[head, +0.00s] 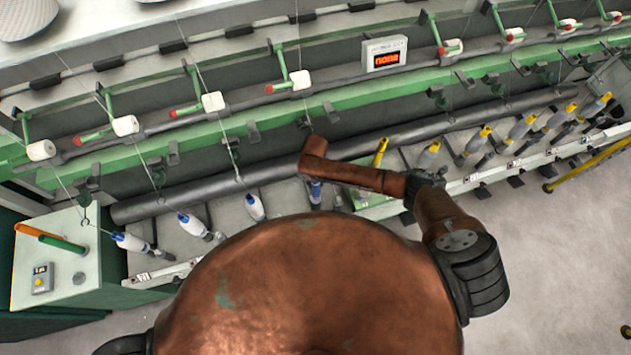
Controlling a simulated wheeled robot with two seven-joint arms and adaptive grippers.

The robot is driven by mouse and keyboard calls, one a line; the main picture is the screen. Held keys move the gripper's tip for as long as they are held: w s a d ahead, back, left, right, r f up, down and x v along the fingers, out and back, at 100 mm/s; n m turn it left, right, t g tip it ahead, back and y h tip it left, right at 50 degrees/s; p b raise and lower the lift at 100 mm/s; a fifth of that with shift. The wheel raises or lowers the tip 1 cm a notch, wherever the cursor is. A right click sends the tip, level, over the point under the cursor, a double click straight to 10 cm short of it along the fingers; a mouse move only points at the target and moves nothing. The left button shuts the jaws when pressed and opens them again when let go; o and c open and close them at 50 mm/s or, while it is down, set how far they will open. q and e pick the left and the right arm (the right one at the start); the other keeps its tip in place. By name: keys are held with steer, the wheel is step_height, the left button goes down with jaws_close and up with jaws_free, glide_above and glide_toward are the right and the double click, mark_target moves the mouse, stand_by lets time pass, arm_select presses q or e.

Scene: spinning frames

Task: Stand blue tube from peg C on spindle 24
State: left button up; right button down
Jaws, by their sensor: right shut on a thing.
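My right arm reaches in from the right, and its copper wrist hangs over the spindle row. My right gripper (314,180) points down under that wrist and is mostly hidden by it. It is shut on a blue tube (315,192), of which only a short part shows, close to the spindle rail. I cannot tell whether the tube is around a spindle. My left gripper is out of view.
Several wound bobbins stand in the row, including a white and blue one (254,207) left of the tube and yellow-topped ones (429,155) to the right. A long grey roller (220,185) runs behind. A display (385,55) sits above.

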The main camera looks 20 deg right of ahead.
steer(key=shift+f+b, duration=0.4)
steer(key=shift+f, duration=0.2)
steer(key=shift+f+b, duration=0.9)
steer(key=shift+f, duration=0.55)
steer(key=shift+w+f, duration=0.1)
steer(key=shift+f, duration=0.25)
steer(key=c, duration=1.6)
jaws_free()
step_height(320, 180, up, 12)
steer(key=shift+a, duration=0.15)
